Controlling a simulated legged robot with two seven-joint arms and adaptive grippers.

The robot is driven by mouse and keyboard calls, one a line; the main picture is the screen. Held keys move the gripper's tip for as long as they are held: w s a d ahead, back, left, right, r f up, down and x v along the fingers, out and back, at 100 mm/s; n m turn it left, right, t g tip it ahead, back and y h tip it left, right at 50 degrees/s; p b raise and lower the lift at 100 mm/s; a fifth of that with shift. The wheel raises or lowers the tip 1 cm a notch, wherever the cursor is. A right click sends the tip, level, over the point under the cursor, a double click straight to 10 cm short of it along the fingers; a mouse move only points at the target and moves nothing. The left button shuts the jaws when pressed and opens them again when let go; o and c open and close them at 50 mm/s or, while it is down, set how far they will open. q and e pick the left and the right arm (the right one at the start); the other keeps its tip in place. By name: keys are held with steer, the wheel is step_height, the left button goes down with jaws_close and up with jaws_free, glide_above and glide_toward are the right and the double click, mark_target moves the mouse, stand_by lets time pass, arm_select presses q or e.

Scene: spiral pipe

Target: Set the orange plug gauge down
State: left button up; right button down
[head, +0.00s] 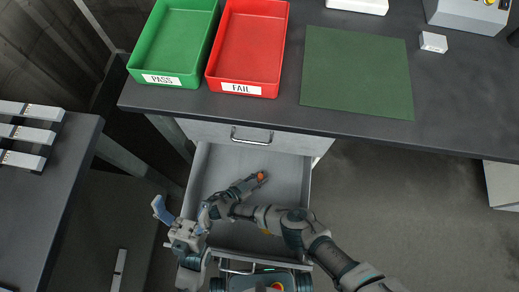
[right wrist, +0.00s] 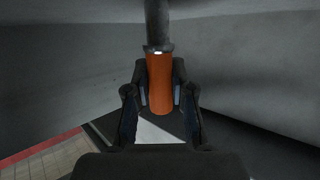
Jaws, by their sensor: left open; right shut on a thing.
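The orange plug gauge (head: 261,177) is in my right gripper (head: 256,179), over the open drawer (head: 290,165) under the bench. In the right wrist view its orange handle (right wrist: 160,85) stands between the two fingers of the right gripper (right wrist: 160,97), which are shut on it. A dark cylindrical end (right wrist: 157,22) runs up from the handle out of the picture. Whether the gauge touches the drawer floor cannot be told. My left gripper (head: 178,215) is open, beside the drawer's left front side, apart from the gauge.
A green PASS tray (head: 160,80) and a red FAIL tray (head: 241,88) stand on the bench (head: 450,120), with a green mat (head: 358,75) to their right. A side table (head: 60,190) with grey bars is at left. The drawer's back part looks clear.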

steer(key=shift+s, duration=0.2)
steer(key=c, duration=1)
jaws_free()
steer(key=shift+a, duration=0.2)
steer(key=v, duration=0.7)
steer(key=shift+s+a+r, duration=0.1)
steer(key=shift+a, duration=0.05)
